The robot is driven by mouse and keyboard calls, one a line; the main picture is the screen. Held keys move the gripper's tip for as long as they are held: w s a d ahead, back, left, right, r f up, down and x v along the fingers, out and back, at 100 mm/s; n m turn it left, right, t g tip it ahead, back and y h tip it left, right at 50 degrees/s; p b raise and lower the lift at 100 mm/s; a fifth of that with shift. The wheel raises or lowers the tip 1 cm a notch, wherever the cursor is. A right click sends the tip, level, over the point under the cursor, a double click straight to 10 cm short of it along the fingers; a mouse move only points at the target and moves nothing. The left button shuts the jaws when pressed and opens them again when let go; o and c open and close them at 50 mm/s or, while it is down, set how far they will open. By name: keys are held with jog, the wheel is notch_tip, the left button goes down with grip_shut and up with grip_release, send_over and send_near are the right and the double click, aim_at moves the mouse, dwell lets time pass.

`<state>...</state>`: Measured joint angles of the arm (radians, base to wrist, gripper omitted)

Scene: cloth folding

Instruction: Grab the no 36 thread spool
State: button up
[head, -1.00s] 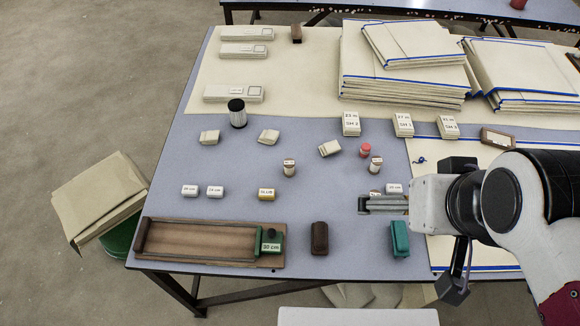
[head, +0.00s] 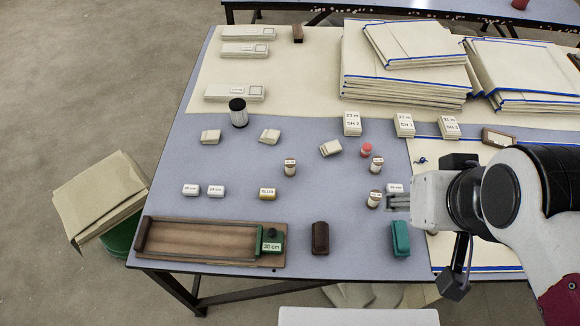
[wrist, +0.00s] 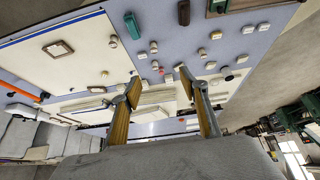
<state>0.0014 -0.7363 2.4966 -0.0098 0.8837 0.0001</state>
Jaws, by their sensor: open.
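Three small cream thread spools with printed labels stand on the blue-grey table top: one left of centre (head: 290,167), one right of centre (head: 376,165), and one nearer my gripper (head: 374,199). Their numbers are too small to read, so I cannot tell which is no 36. My gripper (head: 398,201) is open, just right of the nearest spool and apart from it. In the wrist view my open fingers (wrist: 159,75) have nothing between them that I can see held; small spools (wrist: 153,47) show beyond them.
A teal block (head: 400,239) and a dark brown block (head: 320,238) lie at the front. A red spool-like piece (head: 366,151) stands behind the right-hand spools. A small white labelled block (head: 395,188) is close by my gripper. Cloth stacks (head: 400,75) fill the back.

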jog(key=w+d+f+n+t+h, duration=0.1)
jog(key=w+d, duration=0.2)
jog(key=w, duration=0.6)
jog(key=w+d+f+n+t+h, duration=0.1)
jog(key=w+d+n, duration=0.1)
jog(key=w, duration=0.7)
jog(key=w+a+f+n+t+y, duration=0.25)
jog(key=w+f, duration=0.45)
jog(key=w, duration=0.6)
jog(key=w+a+f+n+y, duration=0.3)
jog(key=w+f, duration=0.1)
jog(key=f, duration=0.3)
jog(key=n+g+y, duration=0.4)
jog(key=y, duration=0.4)
send_near(290, 168)
jog(key=shift+m+t, duration=0.25)
jog(key=w, duration=0.1)
jog(key=w+f, duration=0.1)
jog(key=w+a+f, duration=0.1)
jog(key=shift+w, duration=0.25)
jog(key=shift+s+a+f+y, duration=0.15)
jog(key=shift+s+a+y, duration=0.1)
jog(key=shift+s, duration=0.1)
jog(key=shift+x, duration=1.3)
